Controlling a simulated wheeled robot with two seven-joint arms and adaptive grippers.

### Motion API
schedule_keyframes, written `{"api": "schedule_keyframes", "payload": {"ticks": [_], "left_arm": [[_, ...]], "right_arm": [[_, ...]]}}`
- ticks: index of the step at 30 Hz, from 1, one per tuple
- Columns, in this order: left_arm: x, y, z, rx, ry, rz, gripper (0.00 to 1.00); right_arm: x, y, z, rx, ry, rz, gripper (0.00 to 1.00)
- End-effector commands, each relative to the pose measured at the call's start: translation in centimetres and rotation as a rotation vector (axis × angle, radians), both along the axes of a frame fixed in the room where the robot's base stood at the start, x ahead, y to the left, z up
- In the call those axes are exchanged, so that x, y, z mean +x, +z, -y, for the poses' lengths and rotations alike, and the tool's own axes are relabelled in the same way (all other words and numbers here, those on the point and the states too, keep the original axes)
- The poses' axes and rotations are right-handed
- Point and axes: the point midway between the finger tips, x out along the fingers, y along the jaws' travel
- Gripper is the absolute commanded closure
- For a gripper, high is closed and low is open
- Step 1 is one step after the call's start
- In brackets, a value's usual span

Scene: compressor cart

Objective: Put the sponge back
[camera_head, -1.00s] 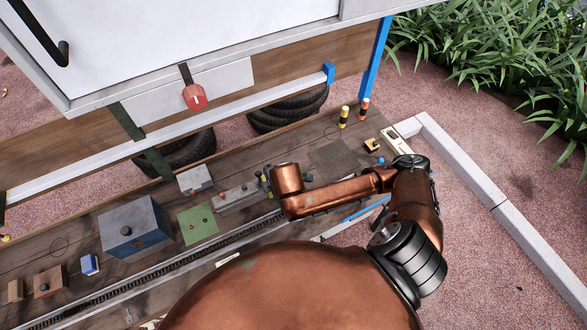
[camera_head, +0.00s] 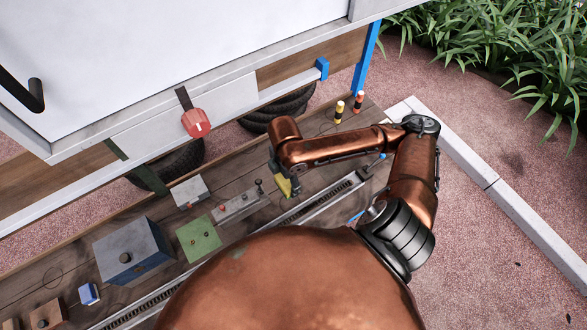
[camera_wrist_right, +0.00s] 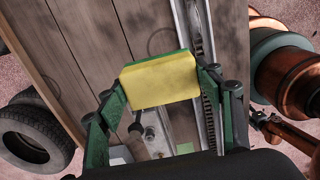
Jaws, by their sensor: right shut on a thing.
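The sponge (camera_wrist_right: 160,82) is a yellow block with a green layer along its top edge in the right wrist view. It also shows as a small yellow piece below the end of my right arm in the head view (camera_head: 284,187). My right gripper (camera_head: 287,181) is shut on it, with its green fingers at the sponge's two ends in the wrist view. The sponge is over the wooden deck (camera_wrist_right: 95,40), beside the metal rail; the gap below it cannot be judged. My left gripper is not in view.
A grey fitting with knobs (camera_head: 240,205), a green plate (camera_head: 198,237) and a blue-grey box (camera_head: 132,250) stand left of the gripper. Two striped posts (camera_head: 348,107) stand at the deck's far end. A red tag (camera_head: 196,123) hangs from the cart. A toothed rail (camera_head: 320,197) runs along the deck.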

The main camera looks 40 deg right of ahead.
Motion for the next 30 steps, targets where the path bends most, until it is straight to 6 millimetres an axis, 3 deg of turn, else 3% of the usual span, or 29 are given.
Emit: {"api": "schedule_keyframes", "payload": {"ticks": [9,15,25,30], "left_arm": [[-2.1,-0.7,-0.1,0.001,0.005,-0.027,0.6],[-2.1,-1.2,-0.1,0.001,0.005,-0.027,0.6],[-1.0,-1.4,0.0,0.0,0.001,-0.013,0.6],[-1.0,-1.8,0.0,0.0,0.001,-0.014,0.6]], "right_arm": [[4.5,-3.5,6.0,-0.004,0.003,0.001,0.59],[6.0,-7.0,8.2,-0.002,0.006,0.004,0.59],[6.9,-9.0,9.7,-0.002,0.005,0.004,0.59],[6.9,-11.6,9.7,-0.001,0.007,0.003,0.59]]}}
